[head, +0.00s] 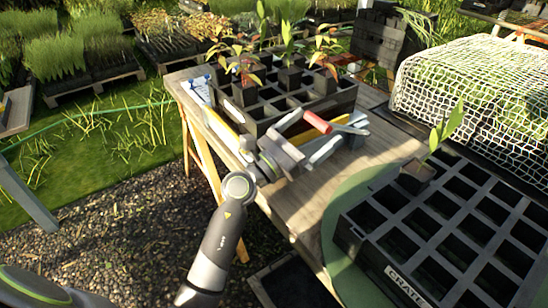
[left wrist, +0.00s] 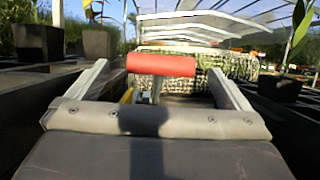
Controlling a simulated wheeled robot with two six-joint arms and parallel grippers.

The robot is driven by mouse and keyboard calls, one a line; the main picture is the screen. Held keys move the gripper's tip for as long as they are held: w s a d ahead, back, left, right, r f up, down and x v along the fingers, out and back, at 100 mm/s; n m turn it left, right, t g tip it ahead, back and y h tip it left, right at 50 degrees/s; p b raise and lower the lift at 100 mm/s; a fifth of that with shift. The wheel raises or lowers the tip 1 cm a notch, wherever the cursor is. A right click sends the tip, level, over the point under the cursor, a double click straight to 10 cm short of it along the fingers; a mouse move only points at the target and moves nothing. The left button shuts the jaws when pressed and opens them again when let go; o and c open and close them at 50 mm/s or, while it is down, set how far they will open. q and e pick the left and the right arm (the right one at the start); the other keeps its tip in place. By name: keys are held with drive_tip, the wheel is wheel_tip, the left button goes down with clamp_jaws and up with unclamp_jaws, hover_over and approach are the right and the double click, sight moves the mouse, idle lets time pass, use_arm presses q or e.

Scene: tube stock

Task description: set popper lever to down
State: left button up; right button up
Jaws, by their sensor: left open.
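The popper lever has a red handle (head: 317,122) on a grey metal bar, beside the near right corner of the black crate on the wooden table. In the left wrist view the red handle (left wrist: 160,65) lies crosswise on its metal stem. My left gripper (head: 312,132) is open, with the handle between or just ahead of its fingers. In the left wrist view my left gripper (left wrist: 163,85) shows a finger at each side of the handle; contact is not clear. The lever's base is largely hidden by my gripper. My right gripper is not in view.
The black crate (head: 262,118) on the wooden table (head: 300,200) holds potted seedlings. A larger black tray (head: 372,232) with one potted plant (head: 418,172) stands at right on a green round surface (head: 340,255). A netted cover (head: 465,85) stands behind it.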

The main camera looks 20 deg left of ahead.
use_arm(q)
drive_tip(key=b+v, duration=0.3)
drive_tip(key=v, duration=1.2)
drive_tip(key=shift+a, duration=0.15)
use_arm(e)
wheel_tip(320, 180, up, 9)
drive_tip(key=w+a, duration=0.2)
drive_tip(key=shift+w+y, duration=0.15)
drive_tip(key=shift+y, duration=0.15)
use_arm(q)
drive_tip(key=shift+s+f, duration=0.1)
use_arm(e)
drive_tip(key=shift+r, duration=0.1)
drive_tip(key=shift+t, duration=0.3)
